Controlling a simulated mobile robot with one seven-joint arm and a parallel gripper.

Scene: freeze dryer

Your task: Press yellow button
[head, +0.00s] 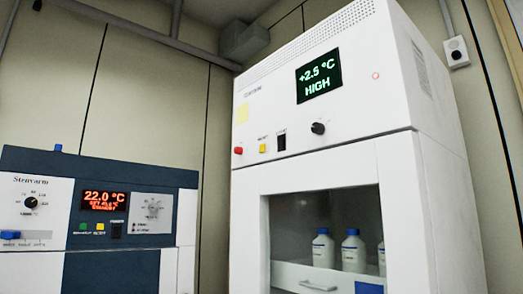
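A small square yellow button (263,148) sits on the front panel of the tall white cabinet (350,155), between a red knob (239,151) and a black switch (282,142). A second small yellow button (100,227) is on the lower unit at the left, between a green button (83,227) and a black switch (116,230). My gripper does not show in the head view, so its distance to either button cannot be seen.
The cabinet's display (319,77) reads +2.5 °C HIGH, with a black knob (318,128) below it. White bottles (353,251) stand behind its glass door. The left unit's display (104,200) reads 22.0 °C. A yellow label (243,113) is above the red knob.

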